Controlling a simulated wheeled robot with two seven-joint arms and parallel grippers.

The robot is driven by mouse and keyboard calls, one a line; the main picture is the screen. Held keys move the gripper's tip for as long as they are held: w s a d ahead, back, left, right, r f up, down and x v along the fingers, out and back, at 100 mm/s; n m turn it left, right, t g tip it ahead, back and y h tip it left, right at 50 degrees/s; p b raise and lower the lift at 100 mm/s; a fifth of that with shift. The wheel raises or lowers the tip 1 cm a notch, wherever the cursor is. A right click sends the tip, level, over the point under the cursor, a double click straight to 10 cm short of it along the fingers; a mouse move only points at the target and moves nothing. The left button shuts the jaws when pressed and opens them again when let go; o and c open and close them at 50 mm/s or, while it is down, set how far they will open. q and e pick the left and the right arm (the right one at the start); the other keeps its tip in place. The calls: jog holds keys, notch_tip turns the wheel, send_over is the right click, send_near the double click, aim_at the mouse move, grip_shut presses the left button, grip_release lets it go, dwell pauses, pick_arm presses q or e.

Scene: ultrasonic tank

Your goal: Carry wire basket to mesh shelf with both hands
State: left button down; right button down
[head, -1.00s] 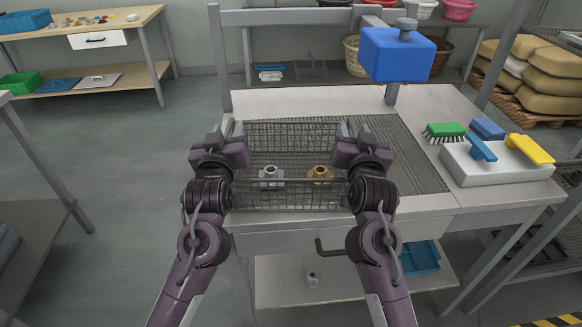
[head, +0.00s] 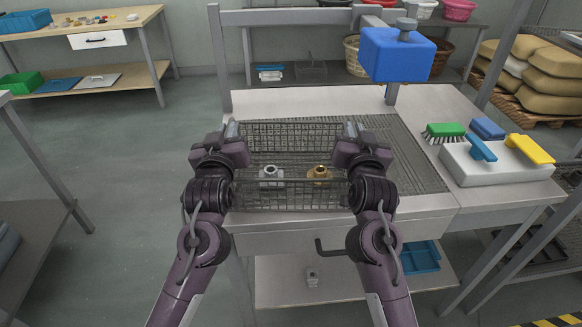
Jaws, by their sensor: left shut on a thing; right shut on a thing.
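The wire basket (head: 292,195) is on the near left part of the bench, at the mesh shelf (head: 413,165), whose bare mesh shows to the right of it. A grey metal fitting (head: 270,175) and a brass fitting (head: 319,174) sit inside the basket. My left gripper (head: 231,131) is shut at the basket's left end. My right gripper (head: 350,131) is shut at its right end. The gripper bodies partly hide both ends. I cannot tell whether the basket's underside touches the mesh.
A blue box-shaped head (head: 396,54) on a post stands behind the mesh. A lever handle (head: 333,247) sticks out below the front edge. Floor to the left is clear.

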pick_arm(q)
jog(key=shift+r, duration=0.25)
pick_arm(e)
jog(key=shift+r, duration=0.25)
